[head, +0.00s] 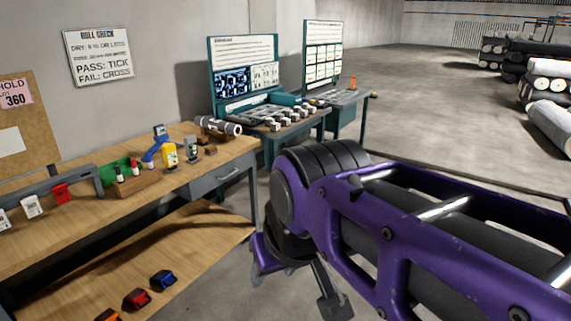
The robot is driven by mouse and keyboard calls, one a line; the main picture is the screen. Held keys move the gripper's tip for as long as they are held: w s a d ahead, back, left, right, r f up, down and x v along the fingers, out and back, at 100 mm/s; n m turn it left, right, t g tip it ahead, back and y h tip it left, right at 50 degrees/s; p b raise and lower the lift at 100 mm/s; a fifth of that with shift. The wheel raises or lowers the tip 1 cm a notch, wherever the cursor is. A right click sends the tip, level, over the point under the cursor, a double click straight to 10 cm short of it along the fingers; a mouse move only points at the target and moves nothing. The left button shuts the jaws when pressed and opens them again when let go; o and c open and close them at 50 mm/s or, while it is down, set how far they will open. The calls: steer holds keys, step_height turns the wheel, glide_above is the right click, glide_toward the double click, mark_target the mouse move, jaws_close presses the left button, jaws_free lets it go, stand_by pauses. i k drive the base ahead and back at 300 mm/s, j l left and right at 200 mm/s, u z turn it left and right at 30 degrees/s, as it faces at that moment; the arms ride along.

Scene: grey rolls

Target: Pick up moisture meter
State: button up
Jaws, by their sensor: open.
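Two small upright handheld devices stand near the right end of the wooden bench: a yellow one with a dark screen (169,155) and a grey one (192,149). Either could be the moisture meter; I cannot tell which at this size. A blue handheld tool with a small display (156,144) stands just left of them. My gripper (298,292) is open and low beyond the bench's right end, partly hidden by my purple arm. It is well apart from the devices, and nothing shows between its fingers.
The wooden bench (232,152) has a lower shelf (160,262) with several coloured items. A wooden box (140,183), a green object (113,170) and a grey roll (218,126) share the top.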

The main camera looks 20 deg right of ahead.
mark_target(169, 150)
steer(key=z, duration=3.7)
steer(key=u, duration=3.85)
steer(key=i+l+u, duration=0.15)
steer(key=i, duration=0.3)
